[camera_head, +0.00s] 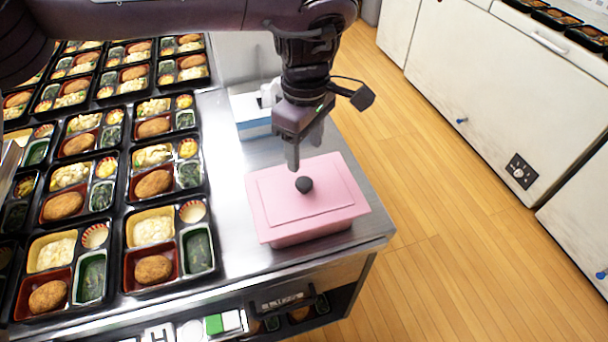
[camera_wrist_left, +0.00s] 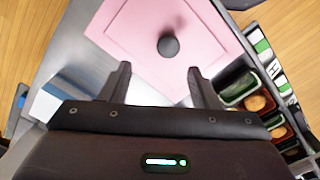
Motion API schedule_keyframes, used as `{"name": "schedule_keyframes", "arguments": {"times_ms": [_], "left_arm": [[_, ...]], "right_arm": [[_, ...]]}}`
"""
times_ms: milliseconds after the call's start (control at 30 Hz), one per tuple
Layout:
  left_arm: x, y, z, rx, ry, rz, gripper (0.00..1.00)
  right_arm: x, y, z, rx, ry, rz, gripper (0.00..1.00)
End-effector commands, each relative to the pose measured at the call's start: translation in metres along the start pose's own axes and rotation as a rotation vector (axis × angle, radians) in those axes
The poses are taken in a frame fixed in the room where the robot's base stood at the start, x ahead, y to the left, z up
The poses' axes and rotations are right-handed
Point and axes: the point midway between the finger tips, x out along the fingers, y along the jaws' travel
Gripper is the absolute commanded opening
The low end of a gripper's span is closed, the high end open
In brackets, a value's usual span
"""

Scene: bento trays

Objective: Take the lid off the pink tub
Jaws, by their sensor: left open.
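The pink tub (camera_head: 300,234) stands near the right corner of the steel counter. Its pink lid (camera_head: 335,186) is on it, with a round black knob (camera_head: 304,184) in the middle. In the left wrist view the lid (camera_wrist_left: 132,32) fills the top, and the knob (camera_wrist_left: 168,46) lies ahead of the fingertips, roughly between their lines. My left gripper (camera_head: 305,152) is above the back part of the lid, pointing down, behind the knob. It also shows in the left wrist view (camera_wrist_left: 160,72), open and empty, with the knob apart from both fingers. My right gripper is not in view.
Several filled bento trays (camera_head: 122,210) cover the left of the steel counter (camera_head: 245,257). A blue and white box (camera_head: 252,127) stands behind the tub. Wooden floor (camera_head: 440,200) and white cabinets (camera_head: 500,85) lie to the right.

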Motion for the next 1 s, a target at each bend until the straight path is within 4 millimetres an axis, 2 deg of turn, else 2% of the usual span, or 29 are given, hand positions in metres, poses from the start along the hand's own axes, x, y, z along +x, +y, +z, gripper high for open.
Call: {"name": "schedule_keyframes", "arguments": {"times_ms": [367, 533, 800, 833, 1000], "left_arm": [[0.047, -0.007, 0.001, 0.001, -0.002, -0.005, 0.56], [0.068, -0.007, 0.001, -0.001, -0.001, -0.003, 0.56], [0.073, -0.007, 0.001, -0.001, 0.000, 0.000, 0.56], [0.073, -0.007, 0.001, 0.000, 0.000, -0.001, 0.54], [0.073, -0.007, 0.001, 0.000, 0.000, -0.001, 0.32]], "right_arm": [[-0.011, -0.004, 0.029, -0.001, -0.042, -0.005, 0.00], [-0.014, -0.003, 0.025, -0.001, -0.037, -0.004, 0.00], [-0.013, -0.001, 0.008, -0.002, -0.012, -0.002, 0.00], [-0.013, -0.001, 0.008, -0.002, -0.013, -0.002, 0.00], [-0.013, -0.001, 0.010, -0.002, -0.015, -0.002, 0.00]]}}
